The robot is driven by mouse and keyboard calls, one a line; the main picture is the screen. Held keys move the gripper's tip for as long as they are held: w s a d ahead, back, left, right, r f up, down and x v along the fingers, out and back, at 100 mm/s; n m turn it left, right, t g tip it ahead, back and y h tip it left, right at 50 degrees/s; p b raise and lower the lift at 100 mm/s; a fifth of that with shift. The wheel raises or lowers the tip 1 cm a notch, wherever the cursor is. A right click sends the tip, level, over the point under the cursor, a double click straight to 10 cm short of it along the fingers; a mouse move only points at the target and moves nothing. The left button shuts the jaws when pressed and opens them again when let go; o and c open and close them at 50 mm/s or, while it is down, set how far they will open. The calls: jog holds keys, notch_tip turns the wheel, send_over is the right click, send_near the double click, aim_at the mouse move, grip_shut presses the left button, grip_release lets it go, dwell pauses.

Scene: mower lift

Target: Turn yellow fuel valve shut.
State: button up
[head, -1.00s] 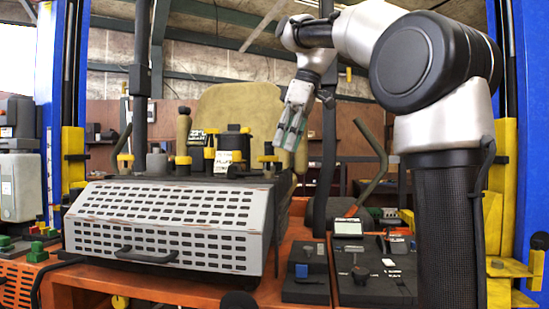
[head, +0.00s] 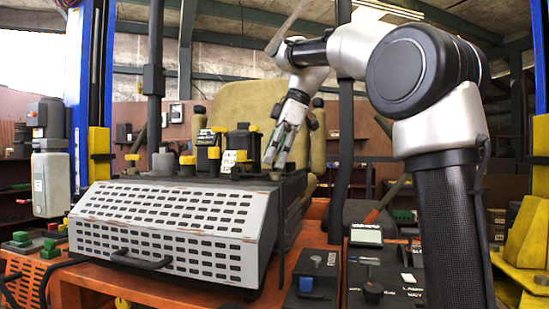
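Several yellow knobs and caps show on top of the engine unit (head: 170,220) in the head view. One yellow knob (head: 243,156) is just left of my gripper, and another yellow piece (head: 187,160) is further left. I cannot tell for certain which is the fuel valve. My gripper (head: 270,164) points down at the right end of the unit's top, its fingertips close above or at a small brownish piece (head: 275,176). The gripper hides part of that spot. Finger opening and contact are too small to tell.
A white perforated cover with a black handle (head: 143,260) forms the unit's front. A tan seat (head: 250,100) stands behind. A black post (head: 345,150) rises right of the gripper. A control panel with a small display (head: 366,236) is at lower right.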

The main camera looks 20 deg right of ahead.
jog(key=shift+f, duration=0.15)
grip_shut()
jog(key=m+t, duration=0.1)
jog(key=m, duration=0.1)
jog(key=m+t, duration=0.1)
jog(key=m, duration=0.2)
jog(key=shift+h, duration=0.3)
grip_release()
jog(key=v, duration=1.2)
jog(key=shift+a, duration=0.1)
